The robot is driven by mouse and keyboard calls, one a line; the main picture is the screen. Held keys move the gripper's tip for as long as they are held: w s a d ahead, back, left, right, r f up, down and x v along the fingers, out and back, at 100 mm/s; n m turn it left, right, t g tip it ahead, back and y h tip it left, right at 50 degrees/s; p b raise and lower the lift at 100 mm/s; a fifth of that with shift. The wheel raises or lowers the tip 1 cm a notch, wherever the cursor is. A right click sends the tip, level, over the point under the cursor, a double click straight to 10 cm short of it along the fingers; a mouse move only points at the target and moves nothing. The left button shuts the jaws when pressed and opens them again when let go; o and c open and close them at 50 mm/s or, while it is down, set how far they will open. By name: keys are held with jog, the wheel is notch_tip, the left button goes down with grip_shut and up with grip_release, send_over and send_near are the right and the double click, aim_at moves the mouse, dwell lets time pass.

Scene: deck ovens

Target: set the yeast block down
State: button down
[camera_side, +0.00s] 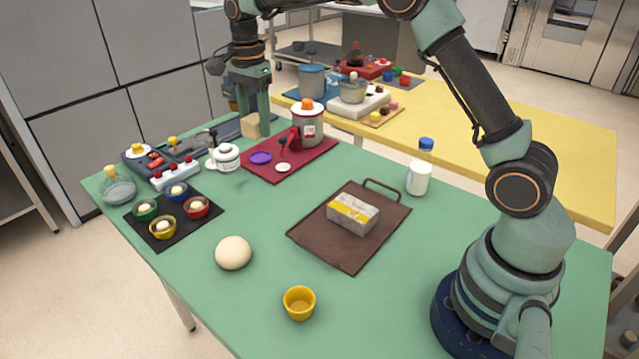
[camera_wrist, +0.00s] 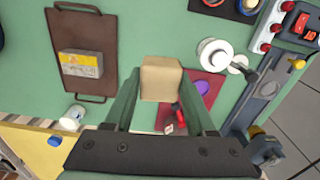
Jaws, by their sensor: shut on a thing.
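A tan yeast block (camera_side: 250,126) is held between the two green fingers of my gripper (camera_side: 257,125), near the far edge of the green table, behind the maroon mat (camera_side: 246,174). In the wrist view the block (camera_wrist: 161,78) sits between the fingertips of my gripper (camera_wrist: 160,84), with a finger on each side. It appears upright. I cannot tell whether its underside touches the table, and the fingers partly hide it.
A red-and-white canister (camera_side: 308,128) stands on the maroon mat right of the block. A white pot (camera_side: 224,158) and a dark grey machine (camera_side: 190,143) lie left. A wrapped packet (camera_side: 353,213) rests on a brown tray (camera_side: 322,252).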

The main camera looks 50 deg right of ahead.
jog(key=shift+d+r, duration=0.15)
jog(key=shift+r, duration=0.3)
jog(key=d, duration=1.1)
send_over(334, 169)
jog(key=shift+m, duration=0.4)
notch_tip(334, 169, down, 14)
jog(key=shift+f, duration=2.65)
jog(key=shift+f, duration=0.1)
jog(key=shift+c, duration=1.1)
grip_release()
